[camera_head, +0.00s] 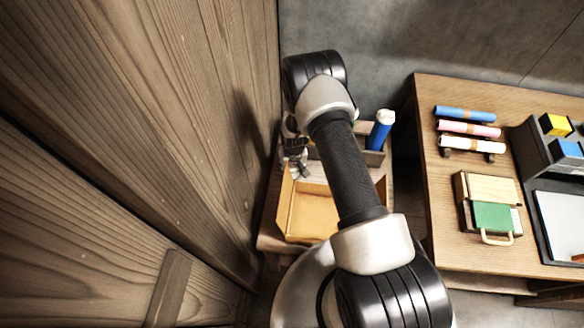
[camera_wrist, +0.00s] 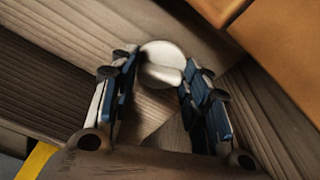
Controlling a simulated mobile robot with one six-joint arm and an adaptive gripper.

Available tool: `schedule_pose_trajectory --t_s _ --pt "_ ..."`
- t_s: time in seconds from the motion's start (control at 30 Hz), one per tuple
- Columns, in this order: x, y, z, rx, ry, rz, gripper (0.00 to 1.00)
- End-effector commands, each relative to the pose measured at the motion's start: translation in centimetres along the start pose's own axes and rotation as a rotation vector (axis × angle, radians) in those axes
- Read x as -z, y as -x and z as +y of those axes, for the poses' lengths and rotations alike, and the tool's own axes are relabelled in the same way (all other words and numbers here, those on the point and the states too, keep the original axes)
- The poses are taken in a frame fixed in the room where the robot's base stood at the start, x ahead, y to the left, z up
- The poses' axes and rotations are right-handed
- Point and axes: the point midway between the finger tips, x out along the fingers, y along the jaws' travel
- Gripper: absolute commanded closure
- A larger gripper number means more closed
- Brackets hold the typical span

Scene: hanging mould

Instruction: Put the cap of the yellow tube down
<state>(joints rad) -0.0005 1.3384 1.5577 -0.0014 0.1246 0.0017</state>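In the wrist view a white round cap (camera_wrist: 162,55) sits between the fingertips of my gripper (camera_wrist: 160,75). The blue-padded fingers appear to press on it from both sides. In the head view my gripper (camera_head: 295,152) is small and partly hidden behind my arm, beside the wooden wall and above the back left of a low wooden table; the cap cannot be made out there. No yellow tube is clearly visible. A yellow strip (camera_wrist: 38,160) shows at the lower left of the wrist view, but I cannot tell what it belongs to.
An open wooden box (camera_head: 288,205) stands on the low table, partly behind my arm. A blue tube with a white top (camera_head: 379,132) stands upright in a holder behind it. The wooden wall (camera_head: 150,110) is close on the left. A desk (camera_head: 440,245) with rolls and a case is at right.

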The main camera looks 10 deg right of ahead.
Motion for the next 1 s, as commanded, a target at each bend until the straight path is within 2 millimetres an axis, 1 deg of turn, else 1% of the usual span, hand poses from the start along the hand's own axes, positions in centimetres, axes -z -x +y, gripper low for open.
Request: schedule_pose_trajectory --t_s 0.03,0.2,0.47,0.57,0.67,1.0 --pt "0.0 0.0 0.0 0.000 0.000 0.000 0.51" --pt "0.0 0.1 0.0 0.000 0.000 0.000 0.41" --pt "0.0 0.1 0.0 0.000 0.000 0.000 0.41" --pt "0.1 0.4 0.0 0.000 0.000 0.000 0.41" --pt "0.2 1.6 0.0 0.000 0.000 0.002 0.41" --pt "0.2 9.0 0.0 0.000 0.000 0.002 0.41"
